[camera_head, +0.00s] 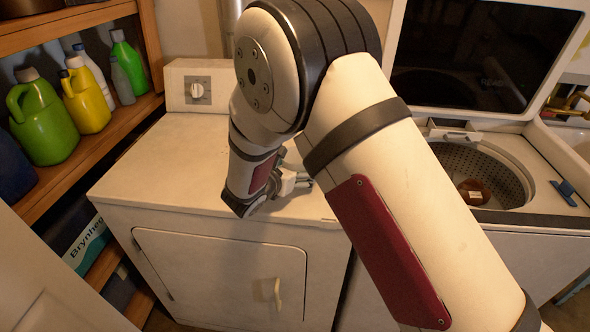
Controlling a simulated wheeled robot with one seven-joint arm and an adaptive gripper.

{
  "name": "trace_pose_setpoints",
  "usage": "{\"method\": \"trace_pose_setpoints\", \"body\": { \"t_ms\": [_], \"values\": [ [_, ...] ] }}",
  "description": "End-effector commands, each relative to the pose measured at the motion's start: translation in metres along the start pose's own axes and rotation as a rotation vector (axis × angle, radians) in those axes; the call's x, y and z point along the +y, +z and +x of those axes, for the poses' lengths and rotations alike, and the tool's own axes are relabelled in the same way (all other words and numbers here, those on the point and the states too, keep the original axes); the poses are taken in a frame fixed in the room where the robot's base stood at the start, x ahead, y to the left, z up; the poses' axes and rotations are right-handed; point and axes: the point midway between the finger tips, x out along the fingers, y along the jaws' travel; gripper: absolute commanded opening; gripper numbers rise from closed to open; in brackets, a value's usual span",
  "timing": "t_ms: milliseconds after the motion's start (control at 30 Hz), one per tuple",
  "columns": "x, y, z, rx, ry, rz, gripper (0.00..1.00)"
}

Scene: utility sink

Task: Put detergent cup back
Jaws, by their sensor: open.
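A small reddish-brown round item (474,192), which may be the detergent cup, sits inside the open washer drum (512,190); I cannot tell for sure that it is the cup. My gripper (301,184) is open above the right part of the white dryer top (165,175). It is left of the washer, apart from the brown item. My own arm hides part of the gripper and the space between the two machines. I see nothing between the visible fingers.
A wooden shelf (98,134) at left holds a green jug (44,122), a yellow jug (88,100) and other bottles. The washer's raised lid (480,55) stands behind the drum. A blue item (563,192) lies on the washer's right rim. The dryer's left top is clear.

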Motion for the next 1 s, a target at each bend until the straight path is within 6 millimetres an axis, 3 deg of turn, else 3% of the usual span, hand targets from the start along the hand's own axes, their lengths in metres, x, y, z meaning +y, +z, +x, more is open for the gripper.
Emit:
{"method": "trace_pose_setpoints", "body": {
  "t_ms": [600,1000],
  "values": [
    [0.001,0.001,-0.106,0.000,0.003,0.001,0.80],
    [0.000,0.001,-0.121,0.000,0.000,0.001,0.80]
  ]
}}
